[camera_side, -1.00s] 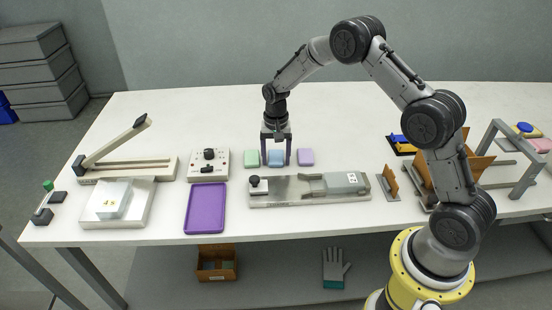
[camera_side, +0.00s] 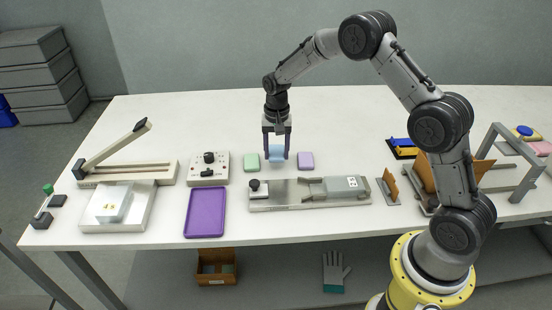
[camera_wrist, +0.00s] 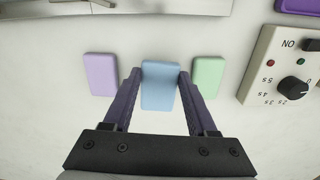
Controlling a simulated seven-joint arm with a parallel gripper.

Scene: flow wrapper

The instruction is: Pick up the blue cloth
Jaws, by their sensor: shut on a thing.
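The blue cloth (camera_side: 276,154) is a small light-blue folded block. My gripper (camera_side: 276,156) is shut on it, and the cloth hangs between the fingers, apparently raised a little above the table. In the wrist view the blue cloth (camera_wrist: 160,86) sits between the two dark fingers of my gripper (camera_wrist: 158,80), one on each long side. A green block (camera_side: 251,162) lies on the table to its left and a purple block (camera_side: 305,161) to its right in the side view.
A metal sealing fixture (camera_side: 310,193) lies in front of the blocks. A control box with a knob (camera_side: 208,169) and a purple tray (camera_side: 204,212) stand to the left. The table behind the blocks is clear.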

